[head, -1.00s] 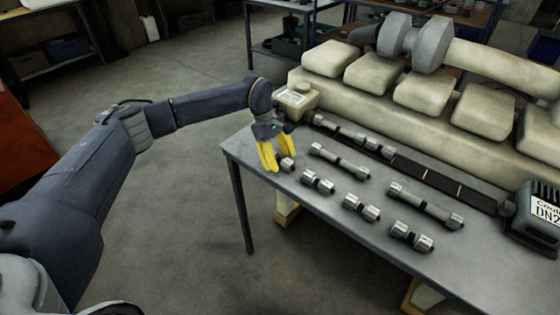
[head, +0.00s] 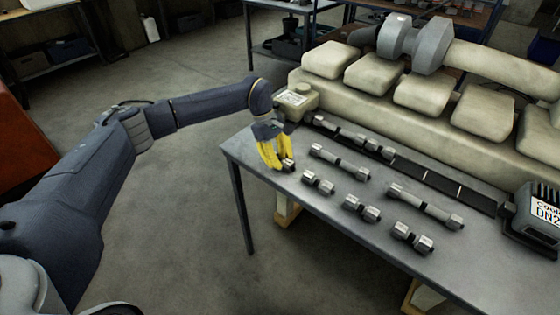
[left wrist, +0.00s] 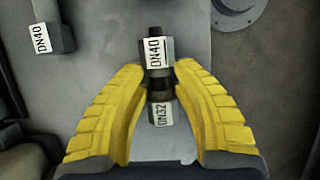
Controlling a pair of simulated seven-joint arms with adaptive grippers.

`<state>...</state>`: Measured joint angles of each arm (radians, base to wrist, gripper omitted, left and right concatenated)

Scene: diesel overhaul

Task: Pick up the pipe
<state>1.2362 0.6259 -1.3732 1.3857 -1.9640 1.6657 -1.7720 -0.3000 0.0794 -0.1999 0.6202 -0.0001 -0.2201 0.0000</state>
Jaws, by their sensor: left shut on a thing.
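Several grey metal pipe pieces lie on the table. My left gripper (head: 277,166) is at the table's near left corner, pointing down, with its yellow fingers shut on a short pipe piece (head: 289,164). In the left wrist view this pipe piece (left wrist: 160,82) stands lengthwise between the fingers (left wrist: 161,92), with a label DN40 on its upper part and DN32 on its lower part. I cannot tell whether it is clear of the table. My right gripper is not in view.
Short pipe pieces (head: 318,182) and longer ones (head: 340,160) lie in rows to the right on the grey table (head: 330,222). A dark box with a label (head: 532,215) is at the right. A large cream engine block (head: 345,97) stands behind them.

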